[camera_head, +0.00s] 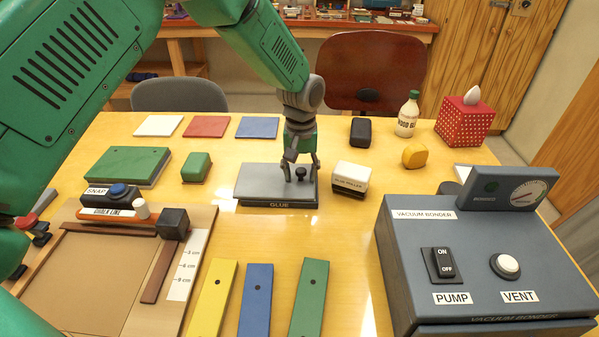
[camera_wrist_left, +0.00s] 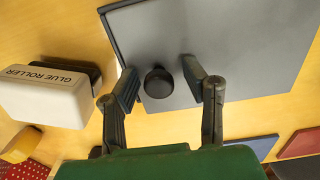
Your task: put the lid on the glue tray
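The glue tray (camera_head: 262,205) is a dark, low tray with a GLUE label on its front, in the middle of the table. The lid, a flat grey plate (camera_head: 258,180), lies over it and hides its inside. A black knob (camera_head: 301,171) stands near the lid's right end; it also shows in the wrist view (camera_wrist_left: 158,83). My left gripper (camera_head: 300,172) points down over the knob. In the wrist view its fingers (camera_wrist_left: 167,88) are spread on either side of the knob, with gaps between. My right gripper is not in view.
A white glue roller (camera_head: 350,178) stands close to the tray's right. A green block (camera_head: 196,167) is to its left. Coloured strips (camera_head: 256,300) lie in front, and the vacuum bonder (camera_head: 470,260) fills the right front. Coloured squares (camera_head: 206,127) lie behind.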

